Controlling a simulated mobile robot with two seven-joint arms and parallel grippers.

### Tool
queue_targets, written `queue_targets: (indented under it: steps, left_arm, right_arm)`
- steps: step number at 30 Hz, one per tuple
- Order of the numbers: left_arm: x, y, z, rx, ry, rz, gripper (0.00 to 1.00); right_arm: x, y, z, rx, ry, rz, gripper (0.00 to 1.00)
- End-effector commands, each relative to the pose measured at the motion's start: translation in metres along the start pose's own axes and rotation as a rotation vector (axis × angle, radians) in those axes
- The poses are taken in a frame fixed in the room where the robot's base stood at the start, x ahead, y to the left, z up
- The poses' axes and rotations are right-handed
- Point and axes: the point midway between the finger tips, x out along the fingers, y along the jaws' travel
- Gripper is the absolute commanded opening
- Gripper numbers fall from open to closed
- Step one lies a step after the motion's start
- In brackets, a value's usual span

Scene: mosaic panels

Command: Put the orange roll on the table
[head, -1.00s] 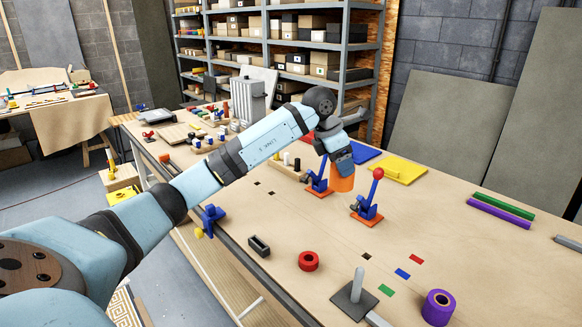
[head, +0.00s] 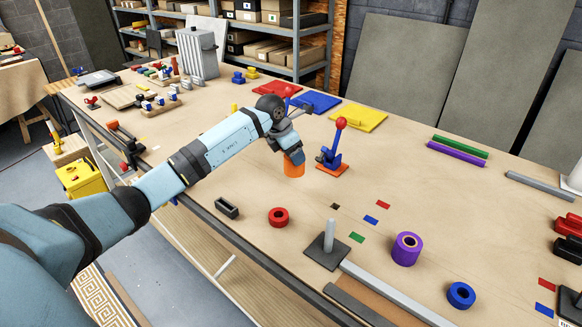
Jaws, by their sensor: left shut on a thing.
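The orange roll (head: 293,168) is upright beneath my left gripper (head: 292,156), which is shut on its top. The roll is over the wooden table (head: 400,210), in front of and left of a blue toggle clamp with a red ball (head: 334,148). I cannot tell whether its bottom touches the table. The gripper's fingertips partly hide the top of the roll. My right gripper is out of view.
A red roll (head: 279,217), a purple roll (head: 406,249) and a blue roll (head: 461,295) lie on the table. A grey post on a dark base (head: 327,248) stands near the front edge. Small coloured tiles (head: 370,219) lie flat. Bare table surrounds the orange roll's front right.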

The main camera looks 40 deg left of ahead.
Motion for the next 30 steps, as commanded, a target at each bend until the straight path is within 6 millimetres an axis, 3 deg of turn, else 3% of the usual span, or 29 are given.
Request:
queue_targets:
  steps: [17,29,30]
  left_arm:
    - [0.062,-0.001,-0.025,-0.001,0.000,-0.002,0.37]
    - [0.069,0.000,-0.029,0.000,-0.001,0.000,0.37]
    - [0.068,0.000,-0.028,0.000,-0.001,0.000,0.69]
  right_arm:
    - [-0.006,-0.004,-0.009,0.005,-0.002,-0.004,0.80]
    - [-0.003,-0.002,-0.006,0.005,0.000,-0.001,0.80]
    - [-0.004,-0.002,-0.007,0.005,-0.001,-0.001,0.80]
